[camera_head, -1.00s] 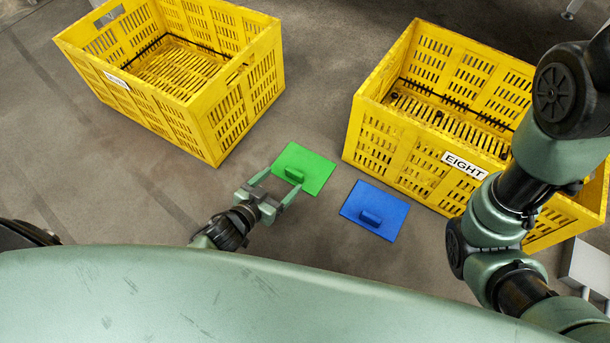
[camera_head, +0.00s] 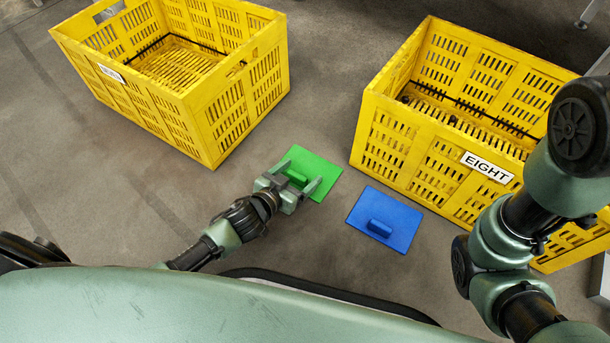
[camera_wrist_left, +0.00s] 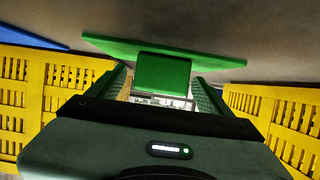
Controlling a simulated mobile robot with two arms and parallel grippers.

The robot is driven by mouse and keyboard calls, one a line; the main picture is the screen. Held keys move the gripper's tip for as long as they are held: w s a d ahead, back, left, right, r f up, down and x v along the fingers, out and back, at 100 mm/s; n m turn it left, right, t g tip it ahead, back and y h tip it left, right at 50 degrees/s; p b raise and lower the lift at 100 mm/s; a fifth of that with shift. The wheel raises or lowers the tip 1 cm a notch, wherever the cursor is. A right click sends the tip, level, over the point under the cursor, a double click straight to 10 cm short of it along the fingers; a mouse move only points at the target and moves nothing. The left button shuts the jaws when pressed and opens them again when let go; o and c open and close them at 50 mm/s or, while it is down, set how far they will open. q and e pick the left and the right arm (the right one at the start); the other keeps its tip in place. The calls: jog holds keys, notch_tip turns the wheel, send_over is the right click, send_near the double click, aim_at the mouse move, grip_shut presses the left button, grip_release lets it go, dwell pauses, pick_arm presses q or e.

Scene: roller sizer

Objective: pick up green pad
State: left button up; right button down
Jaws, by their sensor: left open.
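The green pad (camera_head: 322,170) is a flat square with a raised block handle, lying on the floor between the two yellow crates. My left gripper (camera_head: 300,178) is open, with its fingers over the near part of the pad and the handle between or close to them. In the left wrist view the green pad (camera_wrist_left: 210,57) spans the top, and its handle (camera_wrist_left: 163,72) shows between the open fingers (camera_wrist_left: 160,90). Whether the fingers touch the handle cannot be told. My right arm shows at the right, but its gripper is out of view.
A blue pad (camera_head: 400,218) with a similar handle lies just right of the green one. A yellow crate (camera_head: 205,110) stands at the back left, and another labelled EIGHT (camera_head: 400,150) at the right. The floor left of my left arm is clear.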

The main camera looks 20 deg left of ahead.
pick_arm(q)
jog(key=c, duration=1.7)
jog(key=shift+r, duration=0.1)
